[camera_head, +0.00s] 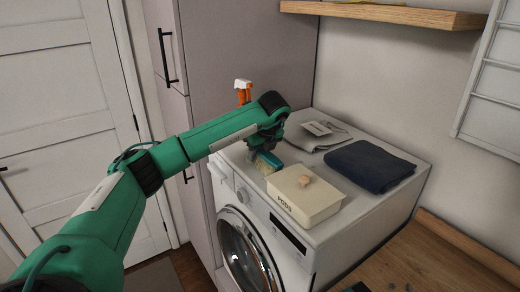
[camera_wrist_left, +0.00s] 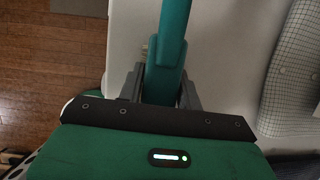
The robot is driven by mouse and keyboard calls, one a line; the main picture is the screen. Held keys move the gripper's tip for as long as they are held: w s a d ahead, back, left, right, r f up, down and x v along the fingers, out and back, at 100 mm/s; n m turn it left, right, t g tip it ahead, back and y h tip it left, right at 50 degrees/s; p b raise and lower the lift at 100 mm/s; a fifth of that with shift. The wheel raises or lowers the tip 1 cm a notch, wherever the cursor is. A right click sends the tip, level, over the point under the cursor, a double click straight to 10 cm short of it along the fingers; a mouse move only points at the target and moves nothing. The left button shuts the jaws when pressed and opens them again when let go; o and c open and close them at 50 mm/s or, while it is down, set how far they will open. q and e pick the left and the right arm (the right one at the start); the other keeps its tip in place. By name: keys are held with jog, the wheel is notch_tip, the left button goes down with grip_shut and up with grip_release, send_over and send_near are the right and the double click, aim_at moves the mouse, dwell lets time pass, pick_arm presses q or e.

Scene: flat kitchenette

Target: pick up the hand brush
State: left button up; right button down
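The hand brush (camera_head: 268,160) has a teal body and pale bristles. It is at the front left edge of the washing machine's top, beside the cream box. In the left wrist view its teal handle (camera_wrist_left: 174,40) runs between the two grey fingers. My left gripper (camera_head: 262,146) is over the brush, its fingers close against both sides of the handle, and it appears shut on it. The gripper and wrist hide part of the handle in the head view. I cannot tell whether the bristles touch the machine top.
An orange and white spray bottle top (camera_head: 243,90) shows behind my arm. A wooden shelf (camera_head: 390,14) hangs above.

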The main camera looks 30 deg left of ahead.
pick_arm(q)
jog(key=c, duration=0.6)
pick_arm(e)
jog(key=shift+a, duration=0.3)
pick_arm(q)
jog(key=shift+r, duration=0.1)
